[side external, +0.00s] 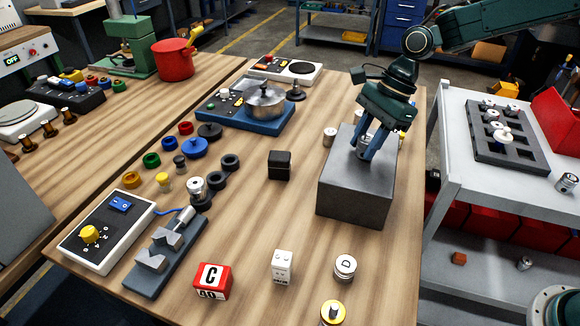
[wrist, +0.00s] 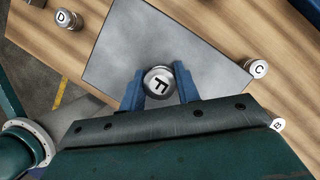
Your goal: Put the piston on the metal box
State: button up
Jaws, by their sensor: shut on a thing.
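My gripper (side external: 364,155) is shut on a metal piston marked F (wrist: 158,82), with one blue finger on each side of it. The piston is upright, its lettered top facing the wrist camera. In the side external view, the fingers partly hide the piston (side external: 362,147). The grey metal box (side external: 352,205) stands at the right of the wooden table, and its flat top (wrist: 195,35) lies under the piston. The piston is over the top, towards the edge nearest my gripper in the wrist view. I cannot tell whether it touches the top.
Similar cylinders marked D (wrist: 66,18), C (wrist: 257,68) and B (wrist: 277,124) stand around the box. A black cube (side external: 280,165) is left of it, with a white block (side external: 283,266) in front. A grey cart (side external: 470,185) stands right. The rest of the box top looks clear.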

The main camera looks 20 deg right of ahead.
jog(key=shift+f, duration=0.15)
jog(key=o, duration=1)
jog(key=v, duration=1.2)
